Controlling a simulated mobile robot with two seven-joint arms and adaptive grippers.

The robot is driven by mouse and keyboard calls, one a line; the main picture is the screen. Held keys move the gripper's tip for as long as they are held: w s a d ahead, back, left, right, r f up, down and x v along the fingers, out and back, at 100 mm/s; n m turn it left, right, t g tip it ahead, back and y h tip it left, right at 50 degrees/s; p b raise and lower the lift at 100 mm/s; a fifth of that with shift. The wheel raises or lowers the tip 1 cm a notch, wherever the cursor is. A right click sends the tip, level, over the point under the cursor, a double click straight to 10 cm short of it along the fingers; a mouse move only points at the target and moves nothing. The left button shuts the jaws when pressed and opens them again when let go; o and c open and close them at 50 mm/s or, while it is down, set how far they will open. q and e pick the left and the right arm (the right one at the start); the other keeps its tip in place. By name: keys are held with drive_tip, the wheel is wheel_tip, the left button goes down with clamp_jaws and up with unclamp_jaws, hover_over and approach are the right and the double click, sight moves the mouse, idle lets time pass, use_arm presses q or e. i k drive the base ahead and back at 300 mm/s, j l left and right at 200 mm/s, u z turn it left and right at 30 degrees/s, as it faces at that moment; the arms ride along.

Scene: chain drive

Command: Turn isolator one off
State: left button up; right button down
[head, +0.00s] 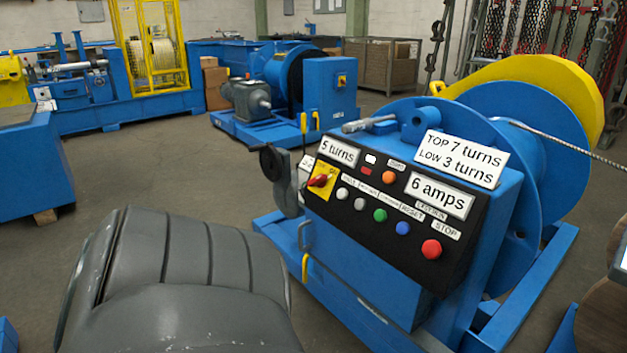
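A red rotary switch (318,181) on a yellow plate (327,192) sits at the left end of the black sloping control panel (385,232) of the near blue winch. Its red handle looks slanted; I cannot read its on or off marking. Another small yellow plate with a switch (341,80) is on the blue machine behind. I cannot read an isolator number at either. A large grey rounded body (180,280), perhaps one of my arm links, fills the lower left.
The panel also carries several push buttons, including a red stop button (431,249). A grey part with a black round end (272,163) stands close to the panel's left edge. A steel rope (565,140) runs right from the drum. Open floor (215,165) lies behind.

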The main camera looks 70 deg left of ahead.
sight(320, 180)
drive_tip(key=u, duration=2.15)
drive_tip(key=i+j+z, duration=0.4)
drive_tip(key=j, duration=0.15)
drive_tip(key=i+j+z, duration=0.35)
drive_tip(key=j, duration=0.3)
drive_tip(key=i+j+z, duration=0.2)
drive_tip(key=j, duration=0.15)
drive_tip(key=k, duration=0.1)
